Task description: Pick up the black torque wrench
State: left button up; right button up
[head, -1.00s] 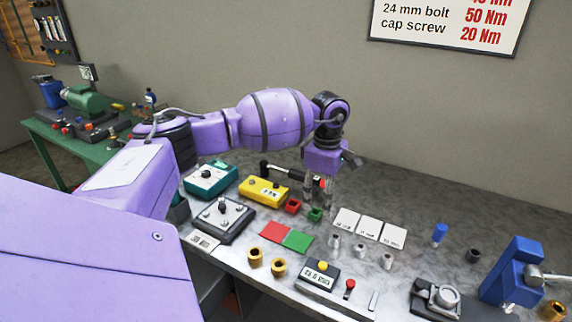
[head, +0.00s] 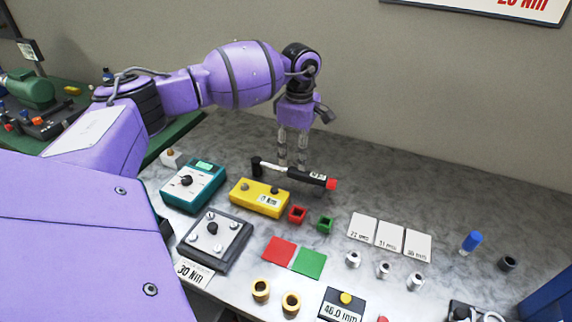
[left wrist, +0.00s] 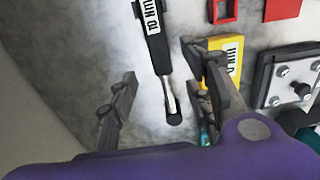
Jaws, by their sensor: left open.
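The black torque wrench (head: 305,176) lies on the grey workbench, with a black head at its left end, a bright shaft and a red-tipped handle with a white label. My left gripper (head: 292,160) is open and points down at the wrench's shaft, its fingers just behind it in the head view. In the left wrist view the wrench (left wrist: 153,42) runs between the two spread fingers of the left gripper (left wrist: 160,64). Neither finger visibly presses on it. I cannot tell the exact height of the fingertips. My right gripper is not in view.
A yellow box (head: 259,198), red holder (head: 298,214) and green holder (head: 325,224) sit just in front of the wrench. A teal device (head: 193,186) stands to the left. White cards (head: 390,236) and metal sockets lie to the right.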

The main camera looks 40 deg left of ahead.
aim_at(296, 170)
pick_arm(q)
jog(key=shift+s+d+f, duration=0.1)
jog(key=shift+f, duration=1.3)
jog(key=f, duration=0.2)
jog(key=f+p, duration=0.1)
jog(key=f, duration=0.2)
jog(key=shift+a, duration=0.2)
jog(key=shift+r, duration=0.1)
grip_shut()
